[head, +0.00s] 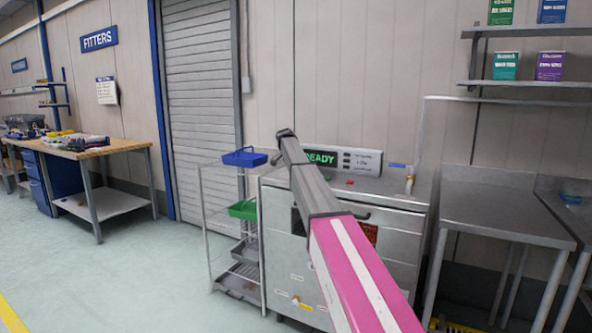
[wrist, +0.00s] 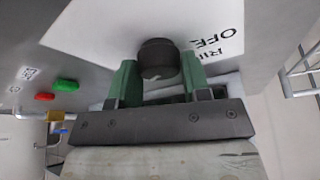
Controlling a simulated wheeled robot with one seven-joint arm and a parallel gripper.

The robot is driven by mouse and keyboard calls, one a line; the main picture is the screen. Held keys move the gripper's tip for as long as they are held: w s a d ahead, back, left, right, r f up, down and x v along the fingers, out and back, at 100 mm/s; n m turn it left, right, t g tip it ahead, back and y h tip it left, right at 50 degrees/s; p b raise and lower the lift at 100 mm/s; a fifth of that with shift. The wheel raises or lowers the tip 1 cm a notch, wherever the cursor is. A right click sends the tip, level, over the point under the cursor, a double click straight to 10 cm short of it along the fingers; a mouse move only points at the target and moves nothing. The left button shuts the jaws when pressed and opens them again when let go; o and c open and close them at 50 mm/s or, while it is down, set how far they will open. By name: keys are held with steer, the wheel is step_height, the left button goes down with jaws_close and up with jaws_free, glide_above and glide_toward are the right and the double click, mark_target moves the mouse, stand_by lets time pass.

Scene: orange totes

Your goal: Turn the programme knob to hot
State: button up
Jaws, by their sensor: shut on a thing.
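The programme knob (wrist: 158,53) is a dark round knob on the machine's panel in the wrist view. My gripper (wrist: 159,72) has its green fingers on either side of it, shut on it. Partly legible lettering, including "OFF", is printed on a white plate (wrist: 95,30) beside the knob and appears upside down. I cannot read the knob's setting. In the head view the steel machine (head: 405,224) stands ahead, with a display (head: 321,158) showing "READY" in green. My arm covers part of the machine, and the knob and gripper fingers cannot be made out there.
Red (wrist: 45,97) and green (wrist: 66,85) buttons sit left of the knob. A wire trolley (head: 203,215) with blue and green bins stands left of the machine. A steel table (head: 490,210) stands to its right. Open floor lies at the left front.

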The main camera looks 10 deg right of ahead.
stand_by(0.4)
steer(key=o, duration=0.9)
steer(key=shift+c, duration=0.2)
steer(key=v, duration=1)
steer(key=shift+r, duration=0.35)
steer(key=shift+s+a, duration=0.1)
